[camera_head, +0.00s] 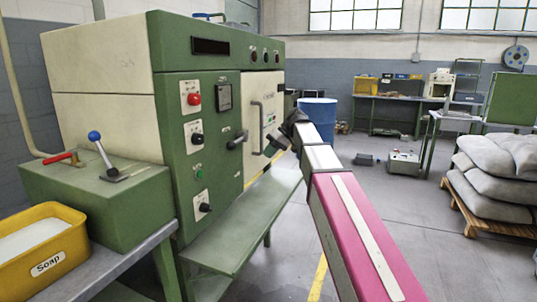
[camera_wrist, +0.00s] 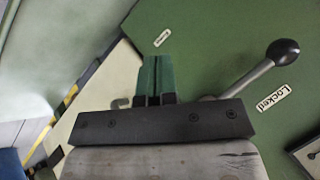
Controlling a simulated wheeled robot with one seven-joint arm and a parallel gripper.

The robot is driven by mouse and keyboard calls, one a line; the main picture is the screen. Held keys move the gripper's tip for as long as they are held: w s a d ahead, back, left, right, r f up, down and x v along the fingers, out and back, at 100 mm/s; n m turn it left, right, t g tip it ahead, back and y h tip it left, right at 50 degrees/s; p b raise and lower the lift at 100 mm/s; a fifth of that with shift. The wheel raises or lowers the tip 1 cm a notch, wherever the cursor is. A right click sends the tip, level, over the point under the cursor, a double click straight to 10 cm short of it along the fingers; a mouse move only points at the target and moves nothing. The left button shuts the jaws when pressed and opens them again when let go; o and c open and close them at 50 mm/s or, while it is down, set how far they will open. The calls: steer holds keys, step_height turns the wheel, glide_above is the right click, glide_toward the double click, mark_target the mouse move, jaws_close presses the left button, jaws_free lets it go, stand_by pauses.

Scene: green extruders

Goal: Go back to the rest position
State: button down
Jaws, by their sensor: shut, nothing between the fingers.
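My arm (camera_head: 362,235) reaches forward from the lower right in the head view. My gripper (camera_head: 272,147) is small and dark there, in front of the pale door of the green and cream machine (camera_head: 190,130). In the wrist view my gripper (camera_wrist: 156,62) has its greenish fingers together with nothing between them. A lever with a black ball knob (camera_wrist: 284,52) stands to the right of the fingers, beside a "Locked" label (camera_wrist: 272,98). The lever (camera_head: 238,140) also shows in the head view, left of my gripper. I cannot tell whether the gripper touches the machine.
A sloping green shelf (camera_head: 235,225) juts out below my gripper. A long door handle (camera_head: 257,128) is close to it. A blue drum (camera_head: 318,115) stands behind my arm. A yellow soap bin (camera_head: 42,245) is at left, and sacks (camera_head: 500,175) at right. Open floor lies between.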

steer(key=s+d+f+m+h, duration=0.2)
steer(key=s+d+f, duration=0.4)
steer(key=f, duration=0.7)
steer(key=s+d+f+m+t+h, duration=0.1)
steer(key=s+d+f+m+h, duration=0.2)
steer(key=f, duration=1)
steer(key=s+d+f+m+h, duration=0.2)
steer(key=s+d+f+m, duration=0.1)
steer(key=s+d+f, duration=0.7)
steer(key=s+f, duration=0.3)
steer(key=shift+f+m+h, duration=0.25)
steer(key=shift+m+h, duration=0.05)
steer(key=shift+h, duration=0.1)
steer(key=shift+s+d, duration=0.1)
